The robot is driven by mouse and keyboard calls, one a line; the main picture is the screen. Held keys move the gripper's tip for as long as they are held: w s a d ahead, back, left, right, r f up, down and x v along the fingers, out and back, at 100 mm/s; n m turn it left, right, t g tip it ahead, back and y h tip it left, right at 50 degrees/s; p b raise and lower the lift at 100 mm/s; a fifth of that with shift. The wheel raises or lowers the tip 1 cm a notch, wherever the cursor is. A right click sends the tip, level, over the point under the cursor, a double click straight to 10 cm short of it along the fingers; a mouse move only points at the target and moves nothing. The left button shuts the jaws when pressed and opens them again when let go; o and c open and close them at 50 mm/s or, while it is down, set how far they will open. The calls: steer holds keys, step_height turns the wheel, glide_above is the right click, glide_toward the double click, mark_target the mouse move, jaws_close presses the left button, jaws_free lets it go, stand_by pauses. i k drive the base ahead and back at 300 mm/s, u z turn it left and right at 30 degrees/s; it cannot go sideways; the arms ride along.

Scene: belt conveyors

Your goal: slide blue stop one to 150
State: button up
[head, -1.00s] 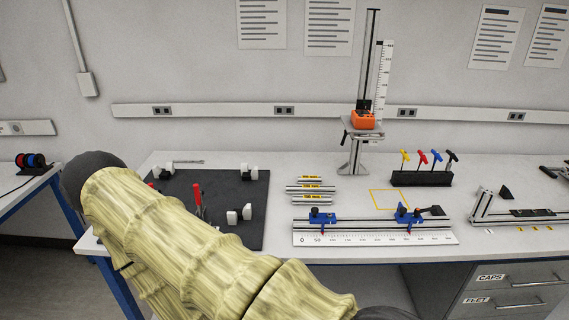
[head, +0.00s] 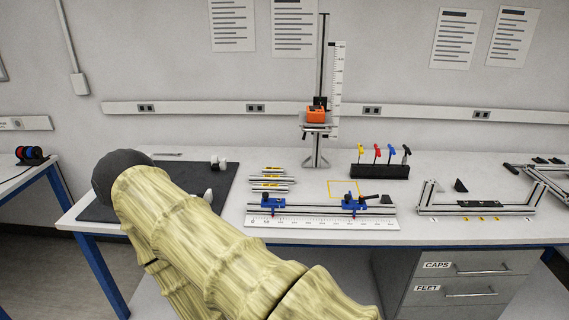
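Two blue stops sit on a metal rail (head: 312,208) at the front of the white bench. The left blue stop (head: 271,202) stands near the 50 mark, toward the low end of the white scale (head: 320,224). I cannot read which stop is numbered one. My arm, in a yellowish cover, crosses the lower left of the head view. My gripper is not in view, and the arm stays apart from the stops in the picture.
Metal bars with yellow labels (head: 270,178) and a yellow outlined square (head: 343,188) lie behind the rail. A black holder (head: 380,171) carries several coloured-handled tools. A tall stand (head: 318,140) holds an orange block. A dark mat (head: 110,206) is partly hidden by my arm.

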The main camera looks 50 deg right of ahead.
mark_target(266, 202)
steer(key=z, duration=0.85)
steer(key=i, duration=0.2)
